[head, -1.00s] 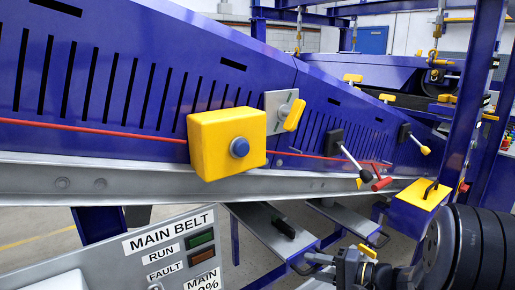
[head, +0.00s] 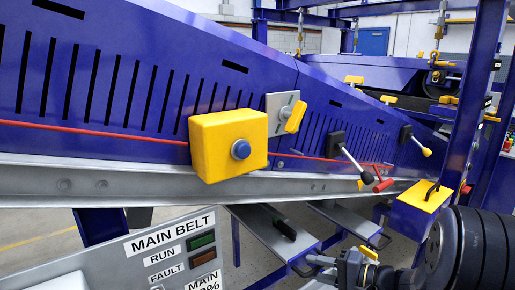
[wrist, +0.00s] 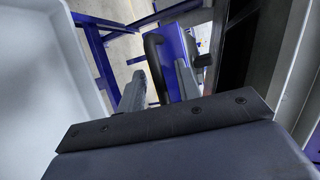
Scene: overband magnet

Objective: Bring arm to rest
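My arm shows at the lower right of the head view as dark, rounded links. Small grey parts with a yellow piece at the bottom edge look like its end, my gripper (head: 350,268); its fingertips are not clear there. In the wrist view a dark bar with screws crosses the picture, with grey finger-like parts (wrist: 140,92) beyond it. I see no held object.
A blue conveyor frame (head: 120,60) slopes across the head view. It carries a yellow box with a blue button (head: 225,145), levers (head: 350,158) and a red cord. A MAIN BELT panel (head: 165,250) is at lower left. Grey shelves (head: 270,228) hang below the frame.

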